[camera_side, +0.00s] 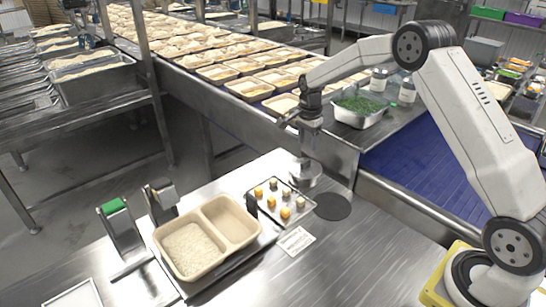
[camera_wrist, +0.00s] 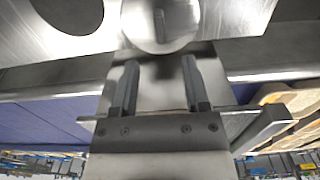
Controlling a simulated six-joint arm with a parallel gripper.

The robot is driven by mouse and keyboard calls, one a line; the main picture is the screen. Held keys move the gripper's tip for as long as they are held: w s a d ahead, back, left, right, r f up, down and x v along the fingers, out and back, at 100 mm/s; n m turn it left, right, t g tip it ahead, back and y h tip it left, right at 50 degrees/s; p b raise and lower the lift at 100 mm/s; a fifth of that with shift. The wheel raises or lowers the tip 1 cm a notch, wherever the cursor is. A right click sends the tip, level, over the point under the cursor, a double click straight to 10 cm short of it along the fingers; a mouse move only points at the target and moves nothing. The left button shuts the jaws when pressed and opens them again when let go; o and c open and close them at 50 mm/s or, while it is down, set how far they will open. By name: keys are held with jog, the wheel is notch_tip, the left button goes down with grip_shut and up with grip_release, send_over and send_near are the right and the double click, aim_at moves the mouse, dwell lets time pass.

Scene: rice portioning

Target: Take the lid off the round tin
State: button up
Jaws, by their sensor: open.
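The round tin (camera_side: 305,180) stands on the steel table in the side view, beyond the small tray and beside a dark round disc. In the wrist view its round grey lid (camera_wrist: 140,30) shows at the top edge, with a small upright handle (camera_wrist: 160,24) in the middle; part of the lid is cut off. My gripper (camera_side: 308,153) hangs over the tin in the side view. In the wrist view my gripper (camera_wrist: 160,64) has its two fingers apart and nothing between them. The fingertips point toward the lid; the side view is too small to show any contact.
The dark disc (camera_side: 332,207) lies flat on the table. A small tray (camera_side: 262,207) of yellow and pale pieces and a two-part tan tray (camera_side: 232,226) with rice stand nearer. A steel pan of greens (camera_side: 358,106) is behind my gripper. Open table lies to the front right.

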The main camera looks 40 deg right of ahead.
aim_at(306, 161)
jog(key=shift+f, duration=0.1)
jog(key=shift+f, duration=1.2)
jog(key=shift+f, duration=0.1)
jog(key=shift+f, duration=2.5)
grip_shut()
